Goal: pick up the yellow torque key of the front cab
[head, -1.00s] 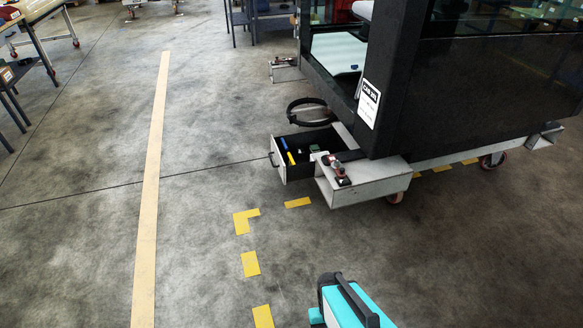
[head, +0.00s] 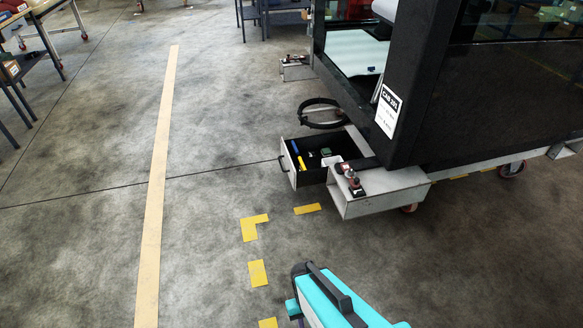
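The front cab (head: 455,120) is a dark cab on a trolley at the right, with a white label (head: 388,111) on its corner post. A drawer (head: 288,165) stands open at its lower left, with a handle on its left end. In the drawer's left part lies a small yellow bar-shaped tool (head: 301,163), which looks like the yellow torque key. A blue tool (head: 295,147) lies in line behind it. My gripper is not in view. A teal and white part of my own body shows at the bottom, apart from the drawer.
A grey trolley corner box (head: 377,201) juts out right beside the drawer. A black ring (head: 320,112) sits behind it. Green and white items lie deeper in the drawer. Yellow floor marks (head: 257,273) lie in front. The floor left of the drawer is clear; tables stand far left.

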